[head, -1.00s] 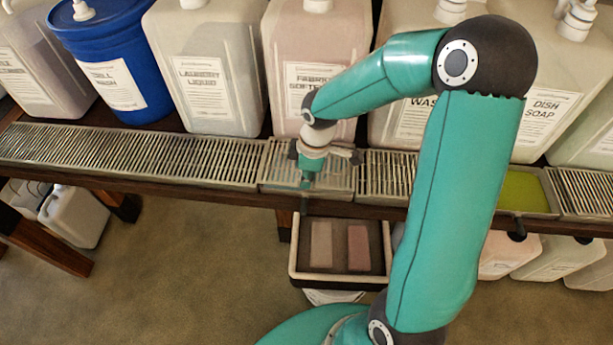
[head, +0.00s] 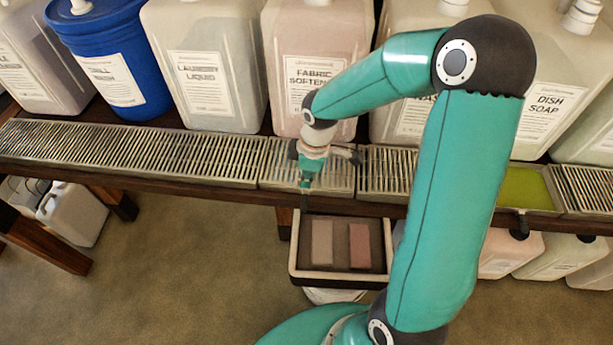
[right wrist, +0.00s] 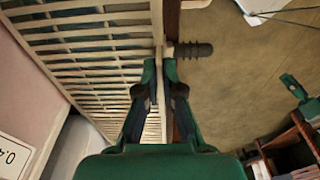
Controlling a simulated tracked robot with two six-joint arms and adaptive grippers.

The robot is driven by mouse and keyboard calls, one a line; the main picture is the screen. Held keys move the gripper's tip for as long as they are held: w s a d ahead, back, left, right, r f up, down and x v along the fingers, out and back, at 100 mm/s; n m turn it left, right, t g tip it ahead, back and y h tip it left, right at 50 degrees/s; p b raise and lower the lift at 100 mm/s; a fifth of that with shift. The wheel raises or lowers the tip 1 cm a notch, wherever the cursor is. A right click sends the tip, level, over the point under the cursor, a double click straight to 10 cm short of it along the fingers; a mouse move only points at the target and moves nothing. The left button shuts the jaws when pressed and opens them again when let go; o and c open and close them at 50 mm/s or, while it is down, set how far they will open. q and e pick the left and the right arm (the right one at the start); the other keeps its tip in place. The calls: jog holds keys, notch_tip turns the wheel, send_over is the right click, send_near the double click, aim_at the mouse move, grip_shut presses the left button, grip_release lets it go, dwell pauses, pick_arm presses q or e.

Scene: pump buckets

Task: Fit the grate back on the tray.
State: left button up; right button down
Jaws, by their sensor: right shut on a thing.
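My right gripper (head: 304,188) is over the front edge of the short drip tray section below the fabric softener jug. In the right wrist view its fingers (right wrist: 163,68) are shut on the front edge of a pale slatted grate (right wrist: 85,45). The grate (head: 343,181) lies over that tray section in the head view, partly behind my gripper. The tray's own rim mostly blends with the grate, so I cannot tell whether the grate is fully seated. A dark ribbed spout (right wrist: 195,50) sticks out just beyond the fingertips. My left gripper is not in view.
Large jugs (head: 205,75) and a blue bucket (head: 112,70) stand behind the trays. A long grated tray (head: 130,150) lies to the left. An uncovered tray with green liquid (head: 525,188) is at right. A bin with two blocks (head: 297,262) hangs below the shelf.

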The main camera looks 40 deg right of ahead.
jog(key=shift+f, duration=0.2)
dwell(0.5)
jog(key=c, duration=1.2)
grip_release()
jog(key=shift+c, duration=0.2)
notch_tip(320, 180, up, 12)
jog(key=s, duration=0.1)
jog(key=w+a+f+m+y+p, duration=0.1)
jog(key=a+f+m, duration=0.1)
jog(key=a+f, duration=0.45)
jog(key=w+a+f+m+y, duration=0.1)
jog(key=a+f, duration=0.3)
jog(key=f, duration=0.5)
jog(key=s+a+f+m+y+p, duration=0.1)
jog(key=s+a+f+m, duration=0.5)
jog(key=s+a+f, duration=0.3)
notch_tip(320, 180, down, 4)
jog(key=shift+s+a+f+m+g, duration=0.2)
jog(key=shift+s+a+m+g, duration=0.15)
jog(key=shift+a, duration=0.45)
